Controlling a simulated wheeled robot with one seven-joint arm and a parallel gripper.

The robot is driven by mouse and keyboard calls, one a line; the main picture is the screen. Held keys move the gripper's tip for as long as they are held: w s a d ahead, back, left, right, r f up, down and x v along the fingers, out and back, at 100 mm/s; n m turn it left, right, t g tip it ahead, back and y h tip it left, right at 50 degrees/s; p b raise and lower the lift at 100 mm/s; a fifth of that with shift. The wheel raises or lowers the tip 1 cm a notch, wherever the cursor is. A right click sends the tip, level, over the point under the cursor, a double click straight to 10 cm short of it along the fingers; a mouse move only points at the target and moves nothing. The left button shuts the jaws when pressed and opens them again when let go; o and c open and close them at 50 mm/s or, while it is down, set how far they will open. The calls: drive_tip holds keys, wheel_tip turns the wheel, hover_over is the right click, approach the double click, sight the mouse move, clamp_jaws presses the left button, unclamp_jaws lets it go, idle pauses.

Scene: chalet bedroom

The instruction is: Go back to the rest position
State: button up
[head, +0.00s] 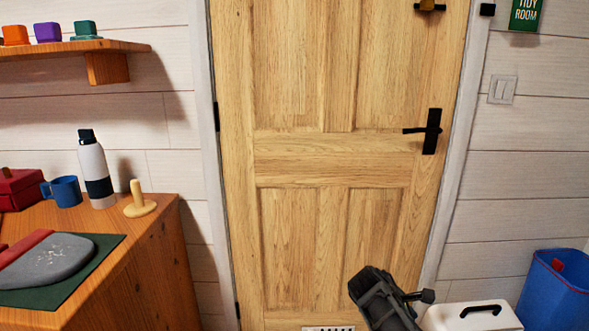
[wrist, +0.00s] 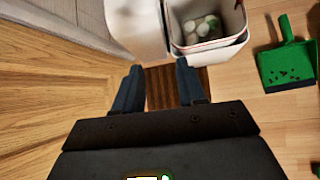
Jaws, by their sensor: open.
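My gripper (head: 388,297) shows at the bottom of the head view, in front of the lower part of a wooden door. In the wrist view my gripper (wrist: 158,82) points down toward the floor, its two dark fingers apart with nothing between them. Below the fingers is a strip of brown slatted mat (wrist: 178,86) on the floor. The wooden door (head: 320,160) is shut, with a black handle (head: 431,131) on its right side.
A wooden desk (head: 150,270) at left holds a bottle (head: 95,172), blue mug (head: 62,191) and peg stand (head: 139,205). The wrist view shows an open white bin (wrist: 207,28) and green dustpan (wrist: 287,58).

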drive_tip(key=s+a+f+m+t+y+p, duration=0.2)
drive_tip(key=s+a+f+m+t+y, duration=0.15)
drive_tip(key=s+f, duration=0.9)
drive_tip(key=s+a+r+m+t+y+p, duration=0.1)
drive_tip(key=s+a+m+y, duration=0.1)
drive_tip(key=s, duration=0.7)
drive_tip(key=s+a+r+m+t+y+p, duration=0.1)
drive_tip(key=s+a+m+t+p, duration=0.1)
drive_tip(key=s, duration=0.8)
drive_tip(key=s+r+m+t+y+p, duration=0.2)
drive_tip(key=s+r+m+t, duration=0.15)
drive_tip(key=s+r, duration=1)
drive_tip(key=s+r+m+t+p, duration=0.1)
drive_tip(key=s+r+m, duration=0.2)
drive_tip(key=r, duration=0.9)
drive_tip(key=s+r+m+t+p, duration=0.1)
drive_tip(key=s+r, duration=0.5)
drive_tip(key=r, duration=0.7)
drive_tip(key=shift+s+d+m+t, duration=0.25)
drive_tip(key=shift+m+t, duration=0.25)
drive_tip(key=shift+m, duration=0.6)
